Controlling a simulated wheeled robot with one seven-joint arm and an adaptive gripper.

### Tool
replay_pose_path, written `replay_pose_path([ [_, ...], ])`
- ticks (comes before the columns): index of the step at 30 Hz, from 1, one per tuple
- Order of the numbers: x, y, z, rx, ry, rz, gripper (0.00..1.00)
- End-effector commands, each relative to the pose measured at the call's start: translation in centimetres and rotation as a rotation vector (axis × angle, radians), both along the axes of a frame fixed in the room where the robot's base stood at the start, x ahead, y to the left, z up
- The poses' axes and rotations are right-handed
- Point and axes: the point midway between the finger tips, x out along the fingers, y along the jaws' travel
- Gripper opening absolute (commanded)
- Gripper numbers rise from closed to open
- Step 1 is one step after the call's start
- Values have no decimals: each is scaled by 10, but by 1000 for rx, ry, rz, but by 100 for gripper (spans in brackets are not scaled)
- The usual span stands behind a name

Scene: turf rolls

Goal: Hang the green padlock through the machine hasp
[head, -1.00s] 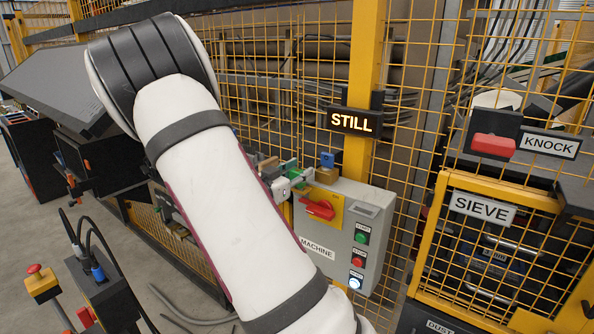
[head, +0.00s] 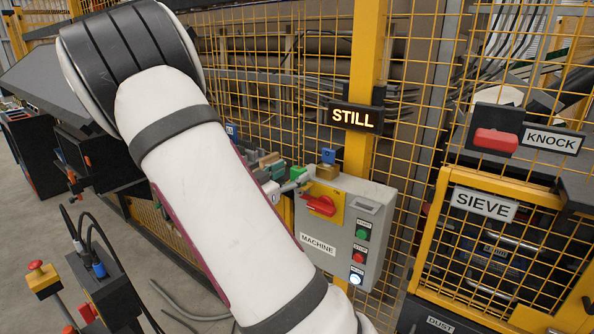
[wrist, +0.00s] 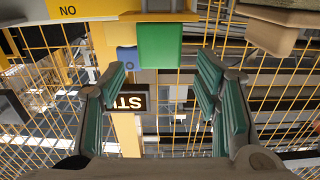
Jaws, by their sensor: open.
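The green padlock (wrist: 160,45) shows as a bright green block in the wrist view, against the yellow plate at the picture's top. In the head view a small bit of green (head: 299,171) shows at the machine box's upper left corner. My gripper (wrist: 163,68) is open, its teal pads on either side of the padlock with a gap on both sides. Nothing is held. The padlock's shackle and the hasp are hidden, so I cannot tell whether the shackle passes through. The grey machine box (head: 352,218) carries a red handle (head: 320,206) on a yellow plate.
A blue block (head: 328,156) sits by a brass-coloured one at the box's top; blue also shows beside the green padlock in the wrist view (wrist: 126,59). A lit STILL sign (head: 354,117) hangs on a yellow post. Yellow mesh fencing stands close behind.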

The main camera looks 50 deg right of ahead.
Motion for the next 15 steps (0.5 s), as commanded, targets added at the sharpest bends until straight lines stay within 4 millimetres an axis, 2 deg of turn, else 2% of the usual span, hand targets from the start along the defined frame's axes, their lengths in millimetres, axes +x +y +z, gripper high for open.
replay_pose_path([
  [1, 0, 13, 0, 1, 0, 5, 57],
  [6, -3, 46, 0, 1, 1, 4, 57],
  [12, -5, 71, 0, 1, -1, 2, 57],
  [15, -6, 77, 0, 0, 0, 1, 57],
])
